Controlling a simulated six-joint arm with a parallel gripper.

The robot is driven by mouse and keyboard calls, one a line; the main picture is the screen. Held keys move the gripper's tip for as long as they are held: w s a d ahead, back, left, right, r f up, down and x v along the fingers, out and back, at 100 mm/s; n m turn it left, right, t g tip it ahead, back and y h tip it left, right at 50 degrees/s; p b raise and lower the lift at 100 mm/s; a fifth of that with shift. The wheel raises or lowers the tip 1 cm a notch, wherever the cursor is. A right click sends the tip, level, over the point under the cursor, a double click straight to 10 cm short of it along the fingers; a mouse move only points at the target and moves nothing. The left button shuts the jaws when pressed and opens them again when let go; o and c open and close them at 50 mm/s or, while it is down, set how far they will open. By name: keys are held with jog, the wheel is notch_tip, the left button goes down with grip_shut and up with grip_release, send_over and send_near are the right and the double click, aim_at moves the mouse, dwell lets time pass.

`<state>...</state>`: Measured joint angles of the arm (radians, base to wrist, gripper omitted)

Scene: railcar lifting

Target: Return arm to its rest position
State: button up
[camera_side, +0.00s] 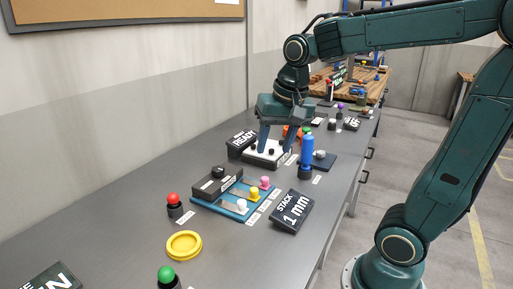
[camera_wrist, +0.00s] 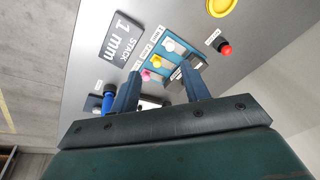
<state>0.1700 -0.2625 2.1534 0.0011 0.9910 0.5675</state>
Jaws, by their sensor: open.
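My dark teal gripper (camera_side: 277,145) hangs low over the workbench, pointing down, with its fingers apart at a white block (camera_side: 266,157) with dark knobs. I cannot tell if the fingers touch the block. In the wrist view my gripper's two fingers (camera_wrist: 165,88) are spread, with part of a white surface showing low between them. Nothing is seen held between the tips.
A blue cylinder (camera_side: 307,149) stands close right of my gripper. In front are a blue board (camera_side: 233,207) with coloured knobs, a "STACK 1 mm" sign (camera_side: 292,211), a red button (camera_side: 173,199) and a yellow ring (camera_side: 184,245). A "READY" sign (camera_side: 241,141) is behind-left.

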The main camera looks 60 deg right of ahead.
jog(key=s+a+f+n+t, duration=0.1)
jog(key=s+a+n+t, duration=0.1)
jog(key=s+a+n, duration=0.3)
jog(key=shift+s+f+n+t+y, duration=0.15)
jog(key=shift+s+n+t+y, duration=0.15)
jog(key=shift+s+n, duration=2)
